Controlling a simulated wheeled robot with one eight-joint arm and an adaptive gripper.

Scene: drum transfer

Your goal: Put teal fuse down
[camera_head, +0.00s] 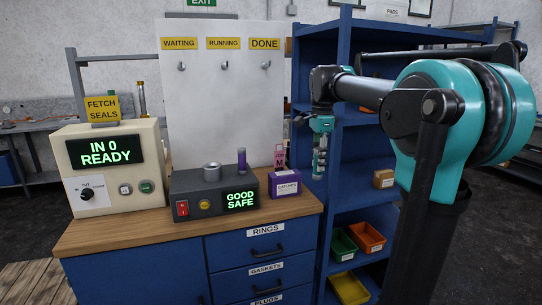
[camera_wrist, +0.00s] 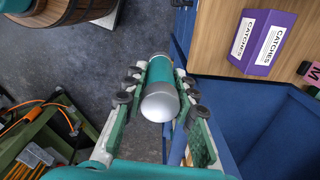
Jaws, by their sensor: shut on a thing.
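My gripper (camera_head: 320,150) hangs pointing down from my arm, just right of the bench in the head view. It is shut on the teal fuse, a cylinder with a teal middle and silver ends that shows clearly between the fingers in the wrist view (camera_wrist: 159,75). In the head view the fuse is partly hidden by the fingers. The fuse is in the air beside the bench's right end, in front of the blue shelf. In the wrist view, grey floor shows behind it.
The purple CATCHES box (camera_head: 285,187) stands near the right edge. The blue shelf (camera_head: 345,140) holds coloured bins.

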